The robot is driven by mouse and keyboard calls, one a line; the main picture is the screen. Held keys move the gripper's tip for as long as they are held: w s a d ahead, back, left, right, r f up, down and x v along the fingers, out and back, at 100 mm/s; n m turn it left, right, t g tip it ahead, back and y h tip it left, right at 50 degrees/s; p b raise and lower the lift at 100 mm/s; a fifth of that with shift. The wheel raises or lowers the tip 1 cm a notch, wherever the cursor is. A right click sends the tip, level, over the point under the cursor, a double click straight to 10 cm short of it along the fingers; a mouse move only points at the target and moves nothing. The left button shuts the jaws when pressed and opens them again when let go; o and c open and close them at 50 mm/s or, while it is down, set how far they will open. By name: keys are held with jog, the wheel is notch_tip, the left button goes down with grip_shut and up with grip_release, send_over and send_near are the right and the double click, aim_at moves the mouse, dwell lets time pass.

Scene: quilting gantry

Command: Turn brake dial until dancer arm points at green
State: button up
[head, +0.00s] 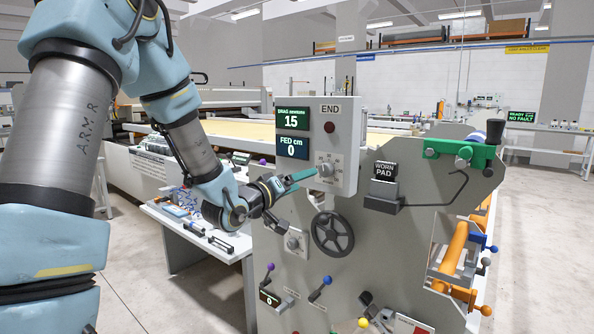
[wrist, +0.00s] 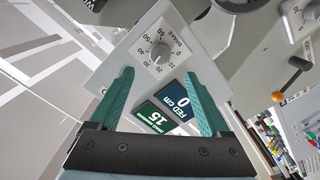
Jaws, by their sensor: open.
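The brake dial is a grey knob (head: 326,169) on a pale control panel (head: 345,125). In the wrist view the knob (wrist: 158,53) sits on a white scale plate marked BRAKE, with numbers from 0 to 60; its exact setting is too small to read. My gripper (head: 303,177) has teal fingers and points at the dial from the left. In the wrist view my gripper (wrist: 157,74) is open, with the fingers apart on either side, short of the knob and with nothing between them. I cannot clearly identify the dancer arm or its green mark.
The panel's displays read DRAG newtons 15 (head: 291,118) and FED cm 0 (head: 292,147). Below are a handwheel (head: 332,233) and coloured-knob levers. At right are a tray with a WORN PAD sign (head: 385,171), a thin bent rod and a green bracket (head: 446,149). A tool table (head: 190,232) stands left.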

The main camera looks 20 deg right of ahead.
aim_at(325, 172)
jog(key=p+x, duration=0.3)
jog(key=x, duration=0.6)
jog(key=shift+d, duration=0.15)
jog(key=shift+w+d+f, duration=0.1)
jog(key=shift+w+d, duration=0.2)
jog(key=shift+d, duration=0.2)
grip_shut()
